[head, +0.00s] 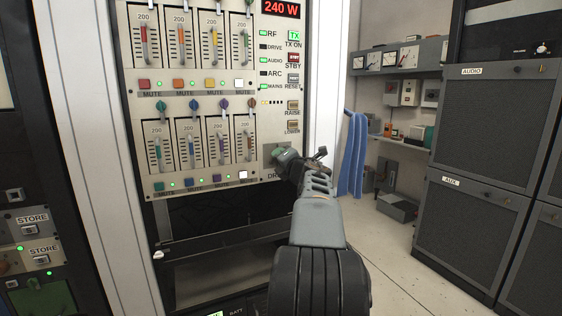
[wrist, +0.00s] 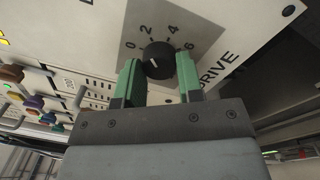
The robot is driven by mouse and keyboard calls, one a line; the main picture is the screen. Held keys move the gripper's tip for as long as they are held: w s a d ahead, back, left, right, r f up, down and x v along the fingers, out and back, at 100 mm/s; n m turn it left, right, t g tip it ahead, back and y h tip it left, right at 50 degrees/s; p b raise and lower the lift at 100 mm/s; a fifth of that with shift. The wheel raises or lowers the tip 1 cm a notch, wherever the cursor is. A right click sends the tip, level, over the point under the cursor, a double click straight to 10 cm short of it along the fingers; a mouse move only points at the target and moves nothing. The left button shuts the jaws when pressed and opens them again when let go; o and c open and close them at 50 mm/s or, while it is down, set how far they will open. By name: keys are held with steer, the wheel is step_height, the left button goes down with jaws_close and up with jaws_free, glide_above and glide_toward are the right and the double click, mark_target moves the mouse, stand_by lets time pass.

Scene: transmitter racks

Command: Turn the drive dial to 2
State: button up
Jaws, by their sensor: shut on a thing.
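The drive dial (wrist: 158,60) is a small black round knob on a grey plate, with 0, 2, 4 and 6 printed in an arc around it. A small pale mark shows on its face, left of the middle; I cannot tell exactly which number it points to. My gripper (wrist: 159,73) has its two green fingers on either side of the knob, shut on it. In the head view my gripper (head: 284,156) reaches the lower right corner of the panel and hides the dial. The DRIVE label is partly covered there.
Faders with coloured knobs and mute buttons (head: 202,182) fill the panel left of my gripper. RAISE and LOWER buttons (head: 293,126) sit just above it. A blue cloth-like bundle (head: 354,155) hangs to the right. Dark cabinets (head: 480,210) stand far right, with open floor between.

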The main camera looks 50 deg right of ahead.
stand_by(0.4)
steer(key=o, duration=0.9)
steer(key=shift+o, duration=0.2)
steer(key=v, duration=1.3)
steer(key=shift+s, duration=0.4)
steer(key=shift+a+f, duration=0.1)
steer(key=shift+a, duration=0.05)
